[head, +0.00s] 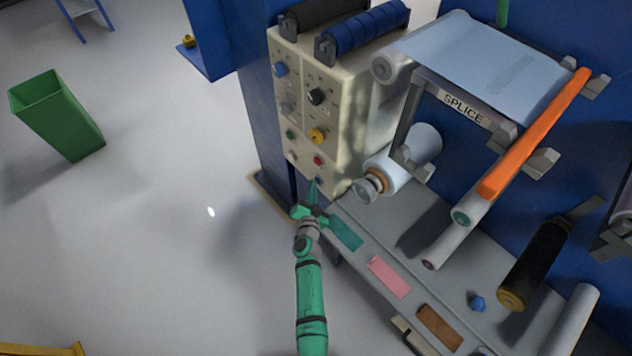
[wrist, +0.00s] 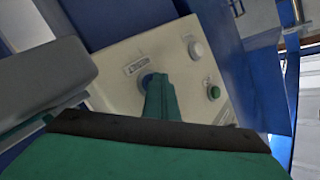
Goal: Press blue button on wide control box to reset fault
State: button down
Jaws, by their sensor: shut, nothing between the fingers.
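In the wrist view a cream control box face (wrist: 120,98) carries a small label and a blue button (wrist: 147,79). The tips of my gripper (wrist: 159,80) are shut and overlap this button, hiding part of it. I cannot tell whether they touch it. In the head view my green gripper (head: 313,184) is in front of the lower end of a cream control panel (head: 345,115). A blue knob or button (head: 281,69) sits at that panel's upper left, well above my gripper. I cannot tell whether both views show the same blue control.
A white button (wrist: 197,48) and a green button (wrist: 214,92) are right of my fingers in the wrist view. The panel also has a yellow knob (head: 318,136) and a red button (head: 318,161). A grey bench (head: 405,270) extends right of my arm. Open floor lies left.

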jog(key=shift+s+a, duration=0.55)
jog(key=shift+a, duration=0.15)
jog(key=shift+s+a, duration=0.75)
jog(key=shift+a, duration=0.3)
jog(key=shift+s+a, duration=0.7)
jog(key=shift+a, duration=0.3)
